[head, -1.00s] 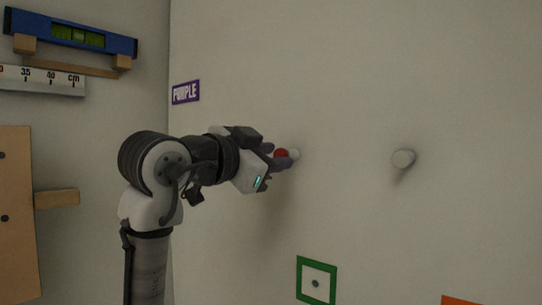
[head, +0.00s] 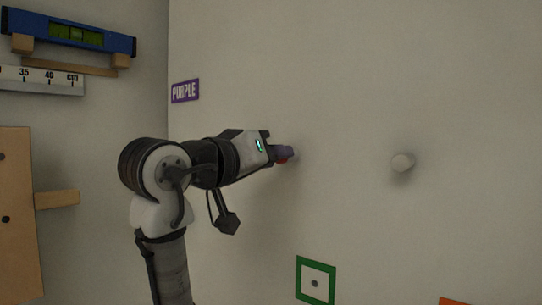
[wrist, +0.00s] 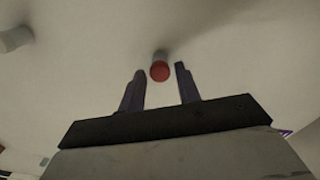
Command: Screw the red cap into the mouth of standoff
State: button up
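The red cap (wrist: 160,72) sits at the end of a pale standoff (wrist: 161,55) that sticks out from the wall in the wrist view. How deep the cap sits in the mouth cannot be told. My gripper (wrist: 158,72) has its two purple-grey fingers apart, one on each side of the cap, with a gap to it on both sides. In the head view my gripper (head: 288,153) is at the wall, and only a bit of the red cap (head: 282,161) shows below the fingers. The standoff there is mostly hidden.
Another pale standoff (head: 402,162) stands out from the wall to the right. A green square frame (head: 316,281) is below, and a purple sign (head: 185,91) is at upper left. The wall between the two standoffs is clear.

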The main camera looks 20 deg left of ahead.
jog(key=n+p, duration=0.1)
jog(key=n, duration=1)
jog(key=shift+p, duration=0.35)
jog(key=shift+c, duration=0.3)
jog(key=c, duration=0.5)
jog(key=m, duration=0.5)
jog(key=shift+b, duration=0.3)
jog(key=shift+c, duration=0.2)
